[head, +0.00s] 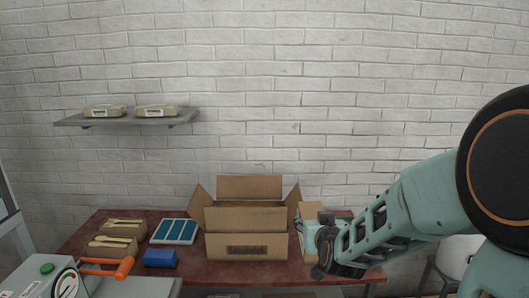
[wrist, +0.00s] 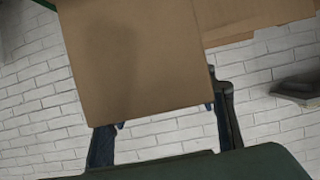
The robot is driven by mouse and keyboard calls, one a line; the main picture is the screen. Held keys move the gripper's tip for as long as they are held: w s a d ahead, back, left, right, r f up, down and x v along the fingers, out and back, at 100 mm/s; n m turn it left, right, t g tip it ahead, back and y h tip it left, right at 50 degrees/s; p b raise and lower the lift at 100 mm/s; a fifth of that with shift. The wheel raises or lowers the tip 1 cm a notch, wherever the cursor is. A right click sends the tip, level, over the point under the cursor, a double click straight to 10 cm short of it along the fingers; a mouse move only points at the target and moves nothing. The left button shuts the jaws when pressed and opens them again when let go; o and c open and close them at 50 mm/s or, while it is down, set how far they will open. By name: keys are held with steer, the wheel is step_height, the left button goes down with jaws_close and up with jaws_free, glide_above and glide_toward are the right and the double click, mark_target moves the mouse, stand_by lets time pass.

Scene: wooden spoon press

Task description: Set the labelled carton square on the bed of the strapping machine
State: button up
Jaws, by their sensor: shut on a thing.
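A brown carton (head: 311,209) stands at the right part of the red-brown table, partly hidden behind my gripper (head: 322,240). A paler patch shows on its side, but I cannot read any label. My gripper is shut on this carton. In the wrist view, the carton's plain brown face (wrist: 140,60) fills the space between the two fingers (wrist: 163,118). I cannot tell whether the carton touches the table.
A large open box (head: 246,246) with dark print stands mid-table, close left of the held carton. Left are a blue-and-white tray (head: 174,231), a blue block (head: 160,258), spoon bundles (head: 117,245) and a grey machine with an orange handle (head: 122,268). A wall shelf (head: 128,118) holds two packs.

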step_height(320, 180, up, 12)
steer(key=p, duration=1)
steer(key=shift+r+p, duration=0.25)
steer(key=shift+p, duration=0.1)
